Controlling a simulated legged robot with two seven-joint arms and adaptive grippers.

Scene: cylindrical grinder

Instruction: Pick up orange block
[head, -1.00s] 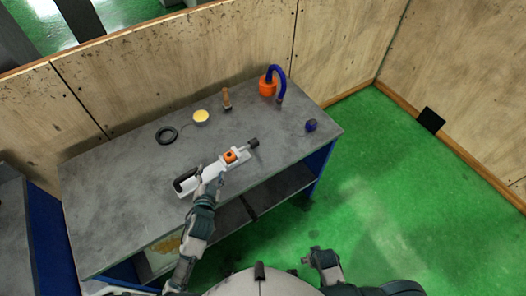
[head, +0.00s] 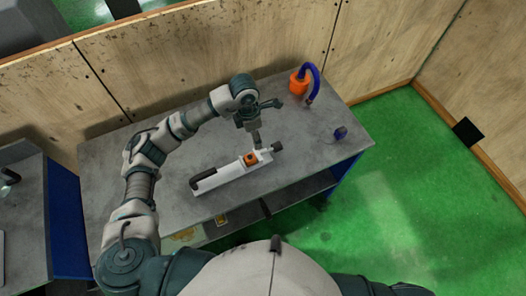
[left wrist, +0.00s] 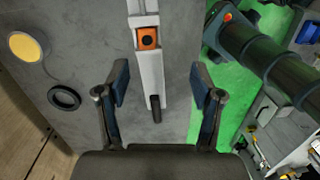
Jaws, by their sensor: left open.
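The orange block (head: 251,158) sits on a long white-grey fixture (head: 225,175) that lies on the grey table. In the left wrist view the block (left wrist: 148,38) shows a dark round hole and sits in the fixture near the top of the picture. My left gripper (head: 257,138) hangs over the table, pointing down just behind the block. In the left wrist view its fingers (left wrist: 160,84) are spread open and empty, either side of the fixture's dark rod end, with the block beyond the fingertips. My right gripper is not in view.
An orange pot with a blue hose (head: 299,82) stands at the table's far right. A small dark blue object (head: 340,133) lies near the right edge. A yellow-filled bowl (left wrist: 25,47) and a black ring (left wrist: 64,97) lie beside the fixture. A wooden wall (head: 220,55) backs the table.

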